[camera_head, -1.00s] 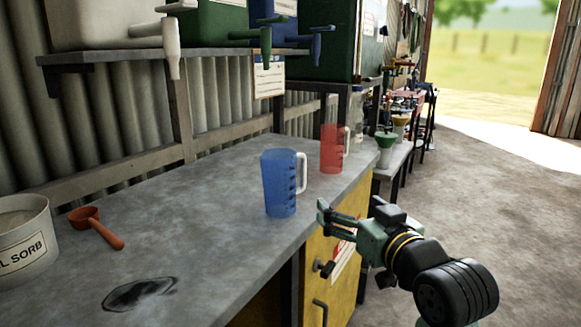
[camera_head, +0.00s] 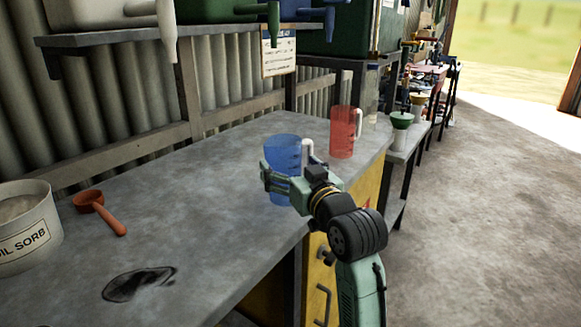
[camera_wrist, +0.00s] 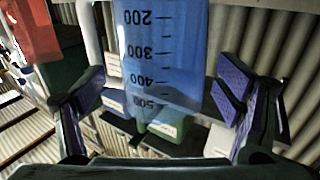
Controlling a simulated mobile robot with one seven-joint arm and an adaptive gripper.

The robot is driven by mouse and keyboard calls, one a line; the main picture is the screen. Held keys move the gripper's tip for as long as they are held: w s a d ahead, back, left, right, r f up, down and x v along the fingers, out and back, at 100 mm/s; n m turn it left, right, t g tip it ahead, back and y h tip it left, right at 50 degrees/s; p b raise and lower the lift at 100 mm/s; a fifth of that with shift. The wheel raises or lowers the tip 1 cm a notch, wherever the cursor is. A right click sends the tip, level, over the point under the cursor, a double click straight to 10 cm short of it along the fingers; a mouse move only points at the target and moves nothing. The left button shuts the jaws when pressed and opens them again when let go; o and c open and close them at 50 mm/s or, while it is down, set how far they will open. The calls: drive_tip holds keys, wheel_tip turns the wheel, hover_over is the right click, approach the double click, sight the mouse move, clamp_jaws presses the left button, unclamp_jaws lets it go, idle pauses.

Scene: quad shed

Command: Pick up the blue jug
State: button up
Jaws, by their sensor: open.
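The blue jug (camera_head: 283,150) stands upright on the grey bench, with its white handle toward the right. My gripper (camera_head: 272,178) is in front of it in the head view and hides its lower part and some of the handle. In the wrist view the jug (camera_wrist: 163,50) fills the upper middle, with its measuring marks facing the camera. My gripper's two fingers (camera_wrist: 160,92) are spread to either side of the jug, with gaps between them and its walls. I cannot tell how deep the jug sits between the fingers.
A red jug (camera_head: 342,132) stands behind and to the right on the grey bench (camera_head: 190,210). A white tub (camera_head: 25,235) and an orange scoop (camera_head: 105,213) are at the left. A shelf (camera_head: 115,37) with containers and taps hangs above. The bench middle is clear.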

drive_tip(key=x, duration=0.3)
drive_tip(key=shift+w+f+p, duration=0.1)
drive_tip(key=shift+w+p, duration=0.15)
drive_tip(key=shift+p, duration=0.15)
drive_tip(key=c, duration=1.2)
drive_tip(key=shift+c, duration=0.5)
